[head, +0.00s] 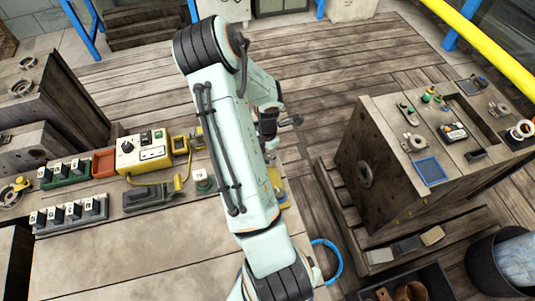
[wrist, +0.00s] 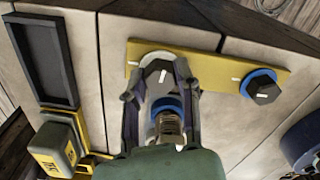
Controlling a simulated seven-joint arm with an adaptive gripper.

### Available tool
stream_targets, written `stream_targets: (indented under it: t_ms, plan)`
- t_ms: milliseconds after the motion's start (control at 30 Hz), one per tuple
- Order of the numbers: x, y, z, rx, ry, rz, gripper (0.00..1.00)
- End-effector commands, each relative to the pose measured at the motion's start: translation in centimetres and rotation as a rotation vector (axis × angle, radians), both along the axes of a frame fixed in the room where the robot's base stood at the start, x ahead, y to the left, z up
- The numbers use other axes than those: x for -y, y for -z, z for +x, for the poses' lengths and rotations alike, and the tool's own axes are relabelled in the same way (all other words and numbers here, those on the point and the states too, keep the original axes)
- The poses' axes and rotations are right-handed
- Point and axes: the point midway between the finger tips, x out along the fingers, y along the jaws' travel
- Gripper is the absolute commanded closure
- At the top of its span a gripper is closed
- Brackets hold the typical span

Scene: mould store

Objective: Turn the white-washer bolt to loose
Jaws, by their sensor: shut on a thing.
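A yellow plate (wrist: 208,68) lies on the pale bench top in the wrist view, with two dark hex bolts on it. The white-washer bolt (wrist: 157,72) is on the left, its white washer (wrist: 150,59) showing past the head. A pale mark shows on its head. My gripper (wrist: 157,88) is shut on this bolt, one finger on either side. The fingers partly hide it. The blue-washer bolt (wrist: 265,90) stands apart on the right, also with a pale mark.
A dark empty tray (wrist: 45,58) and a yellow-and-grey box (wrist: 58,150) lie left of the plate. In the head view a control box (head: 143,152) stands on the left bench. A wooden mould block (head: 376,168) stands right, across a floor gap.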

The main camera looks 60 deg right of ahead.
Motion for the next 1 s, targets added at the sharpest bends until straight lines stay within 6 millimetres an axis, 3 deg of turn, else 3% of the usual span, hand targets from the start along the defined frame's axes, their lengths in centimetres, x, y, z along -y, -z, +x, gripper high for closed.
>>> stream_targets:
  t_ms: [600, 633, 700, 1000]
  plan:
    - [0.04, 0.09, -0.11, -0.003, -0.039, -0.002, 1.0]
    - [0.05, 0.09, -0.1, -0.003, -0.039, -0.001, 0.64]
    - [0.04, 0.08, -0.09, -0.003, -0.039, -0.001, 0.44]
    - [0.03, -0.04, -0.01, 0.0, -0.04, -0.001, 0.44]
